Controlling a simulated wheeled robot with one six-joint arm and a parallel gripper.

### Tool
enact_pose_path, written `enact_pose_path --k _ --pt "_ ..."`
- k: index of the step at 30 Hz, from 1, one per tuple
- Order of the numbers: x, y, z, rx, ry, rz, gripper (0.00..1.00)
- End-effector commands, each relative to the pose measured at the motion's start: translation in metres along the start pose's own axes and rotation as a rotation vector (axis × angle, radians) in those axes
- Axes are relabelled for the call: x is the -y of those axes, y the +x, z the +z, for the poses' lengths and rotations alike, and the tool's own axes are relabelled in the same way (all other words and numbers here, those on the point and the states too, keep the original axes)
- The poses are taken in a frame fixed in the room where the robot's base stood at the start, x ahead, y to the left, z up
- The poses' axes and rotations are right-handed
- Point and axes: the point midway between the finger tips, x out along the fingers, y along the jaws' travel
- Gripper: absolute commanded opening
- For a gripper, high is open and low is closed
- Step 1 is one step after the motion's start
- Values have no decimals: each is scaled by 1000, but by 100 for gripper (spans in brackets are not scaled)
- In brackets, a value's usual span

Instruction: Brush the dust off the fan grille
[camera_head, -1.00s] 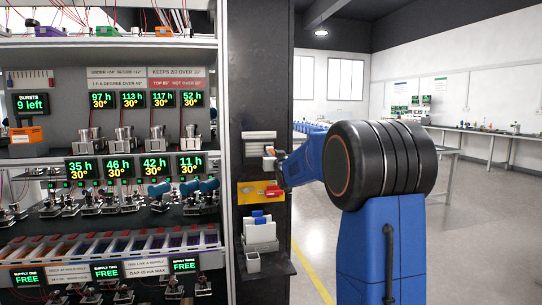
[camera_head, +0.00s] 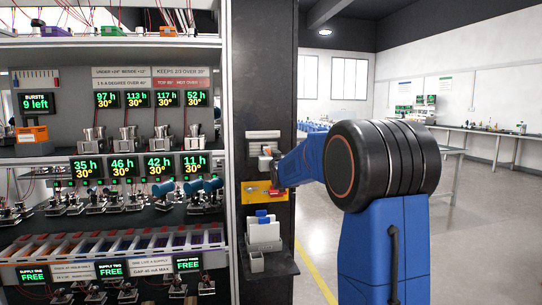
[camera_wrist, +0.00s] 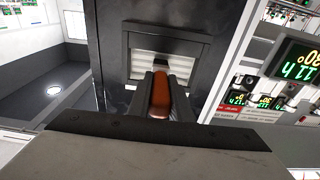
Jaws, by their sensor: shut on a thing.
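The fan grille (camera_head: 263,135), pale with horizontal slats, is set in the dark column right of the rack. It also shows in the wrist view (camera_wrist: 150,65) inside a dark frame. My gripper (camera_head: 272,165) is just below the grille in the head view. In the wrist view my gripper (camera_wrist: 161,85) is shut on the orange-red handle of the brush (camera_wrist: 160,100), which points toward the grille. The bristles are hidden in the wrist view, and I cannot tell whether they touch the slats. Dust on the grille is too small to make out.
A yellow plate (camera_head: 258,189) with a red part is on the column below my gripper. A white holder (camera_head: 262,232) with a blue item is below that. The rack (camera_head: 226,120) with lit displays and devices stands close on the left. Open floor (camera_head: 470,220) lies to the right.

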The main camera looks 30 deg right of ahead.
Motion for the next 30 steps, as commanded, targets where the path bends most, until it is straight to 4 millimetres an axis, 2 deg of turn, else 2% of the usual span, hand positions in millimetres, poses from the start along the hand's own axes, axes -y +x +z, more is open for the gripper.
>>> enact_pose_path --k 30 --pt "35 0 0 0 -1 -2 0"
